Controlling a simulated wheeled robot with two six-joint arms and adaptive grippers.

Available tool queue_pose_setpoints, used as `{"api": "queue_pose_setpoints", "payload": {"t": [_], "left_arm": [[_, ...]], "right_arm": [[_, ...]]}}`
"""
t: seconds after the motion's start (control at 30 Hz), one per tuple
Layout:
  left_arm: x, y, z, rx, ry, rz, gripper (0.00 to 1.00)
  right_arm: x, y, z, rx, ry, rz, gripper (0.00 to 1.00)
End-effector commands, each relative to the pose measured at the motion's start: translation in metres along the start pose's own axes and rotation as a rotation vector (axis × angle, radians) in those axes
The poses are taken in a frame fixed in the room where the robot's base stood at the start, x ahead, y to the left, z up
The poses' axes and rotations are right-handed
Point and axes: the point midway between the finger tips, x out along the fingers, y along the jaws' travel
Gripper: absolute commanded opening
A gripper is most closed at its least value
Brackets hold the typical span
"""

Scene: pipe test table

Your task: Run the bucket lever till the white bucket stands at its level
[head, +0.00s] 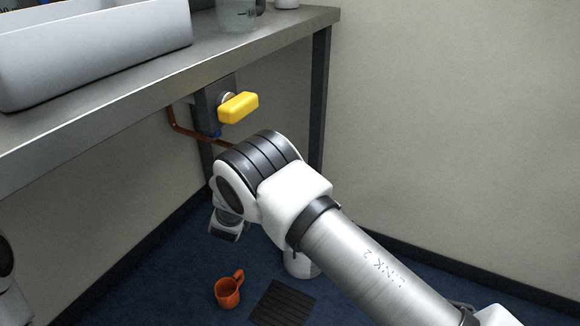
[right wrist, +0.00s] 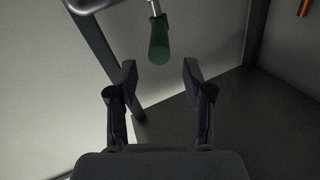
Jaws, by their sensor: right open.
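In the right wrist view a green-gripped lever (right wrist: 159,42) on a thin metal stem hangs just beyond my right gripper (right wrist: 160,76). The gripper is open and empty; the lever's lower end is centred between the fingertips but appears beyond them. In the head view a yellow handle (head: 238,107) sits on a valve under the bench. I cannot tell which handle is the bucket lever. A white rounded object (head: 300,264), perhaps the white bucket, shows on the floor, mostly hidden behind my right arm. Its fill level cannot be seen. My left gripper is out of view.
A metal bench (head: 120,92) holds a white basin (head: 100,48) and a clear container (head: 237,14). A copper pipe (head: 181,125) runs beneath. An orange mug (head: 228,293) and a dark ribbed mat (head: 283,304) lie on the blue floor. Bench legs stand close to my right arm.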

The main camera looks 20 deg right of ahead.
Motion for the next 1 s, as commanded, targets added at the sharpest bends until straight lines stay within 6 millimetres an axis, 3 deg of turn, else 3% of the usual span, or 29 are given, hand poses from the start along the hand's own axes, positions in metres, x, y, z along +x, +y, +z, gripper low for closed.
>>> {"api": "queue_pose_setpoints", "payload": {"t": [0.13, 0.4, 0.5, 0.77, 0.9, 0.93, 1.0], "left_arm": [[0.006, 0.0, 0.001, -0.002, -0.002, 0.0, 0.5], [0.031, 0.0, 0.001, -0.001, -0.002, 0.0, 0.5], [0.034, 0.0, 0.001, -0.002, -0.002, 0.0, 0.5], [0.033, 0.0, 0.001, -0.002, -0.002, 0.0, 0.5], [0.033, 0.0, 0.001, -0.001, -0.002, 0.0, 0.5], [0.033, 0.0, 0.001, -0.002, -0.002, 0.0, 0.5], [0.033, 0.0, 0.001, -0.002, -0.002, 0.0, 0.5]], "right_arm": [[0.009, 0.004, 0.013, -0.007, -0.015, 0.003, 0.51], [0.06, 0.006, 0.015, -0.007, -0.014, 0.004, 0.51], [0.07, 0.005, 0.013, -0.009, -0.015, 0.003, 0.51], [0.074, 0.004, 0.011, -0.01, -0.015, 0.003, 0.51], [0.074, 0.004, 0.011, -0.011, -0.015, 0.003, 0.05], [0.074, 0.004, 0.011, -0.011, -0.015, 0.003, 0.0], [0.074, 0.004, 0.011, -0.01, -0.015, 0.003, 0.0]]}}
